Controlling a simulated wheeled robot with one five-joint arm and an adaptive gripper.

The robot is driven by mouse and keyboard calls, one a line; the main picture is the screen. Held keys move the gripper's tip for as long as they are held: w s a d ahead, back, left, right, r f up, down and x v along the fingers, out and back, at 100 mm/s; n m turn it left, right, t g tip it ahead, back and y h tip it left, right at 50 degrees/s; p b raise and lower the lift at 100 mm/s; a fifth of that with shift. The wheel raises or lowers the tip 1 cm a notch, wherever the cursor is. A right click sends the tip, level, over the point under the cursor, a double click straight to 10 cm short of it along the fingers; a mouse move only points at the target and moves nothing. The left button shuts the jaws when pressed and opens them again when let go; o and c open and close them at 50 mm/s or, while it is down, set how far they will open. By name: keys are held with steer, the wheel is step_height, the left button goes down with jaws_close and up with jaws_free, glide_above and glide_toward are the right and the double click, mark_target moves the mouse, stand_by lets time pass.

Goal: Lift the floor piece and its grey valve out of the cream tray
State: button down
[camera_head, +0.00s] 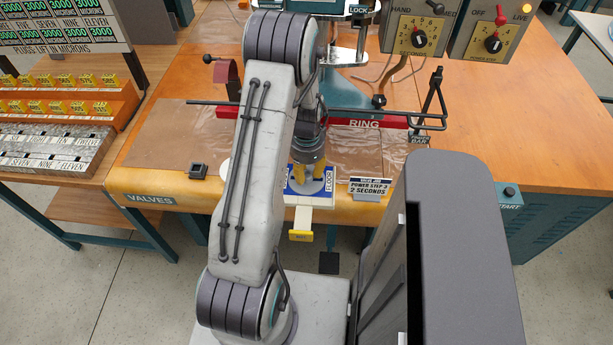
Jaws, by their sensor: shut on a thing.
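My gripper (310,176) points down at the front middle of the bench. Its yellowish fingers are shut on the grey valve (312,187), which is small here and mostly covered by the fingers. Around the valve is the floor piece (294,187), a flat white and blue square with a label on its right side. The cream tray (303,202) shows below it as a pale slide, its front strip reaching past the bench edge to a yellow tab. I cannot tell whether the floor piece touches the tray.
A red bar marked RING (364,123) and a dark frame stand behind. A small sign (369,189) is close on the right; a small black block (198,171) is on the left. Clear sheet covers much of the bench. Control boxes (421,28) hang at the upper right.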

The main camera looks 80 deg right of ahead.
steer(key=shift+r+p, duration=0.35)
steer(key=shift+r, duration=0.35)
stand_by(0.5)
steer(key=shift+r+p, duration=0.65)
steer(key=shift+r, duration=0.4)
